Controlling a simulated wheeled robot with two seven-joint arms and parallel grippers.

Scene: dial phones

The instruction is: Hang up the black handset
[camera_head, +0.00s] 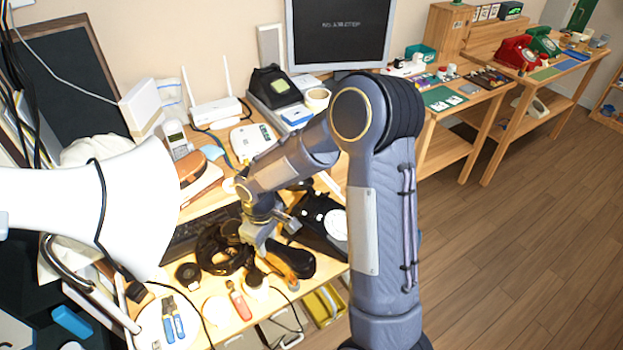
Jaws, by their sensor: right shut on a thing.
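The black dial phone (318,209) with its pale dial stands on the workbench, partly hidden behind my right forearm and wrist. My right gripper (270,240) points down in front of it, to its left. The gripper is shut on the black handset (297,264), whose visible end sticks out to the lower right of the fingers. The rest of the handset is hidden or merges with dark things beside it. The handset is apart from the phone's top; its exact height over the bench cannot be told. My left gripper is not in view.
A black ring-shaped thing (222,250) lies left of the gripper. Blue-handled pliers (174,318) and a red tool (239,302) lie in front. A big white lampshade (90,215) blocks the left. A monitor (340,32) and white router (215,110) stand behind.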

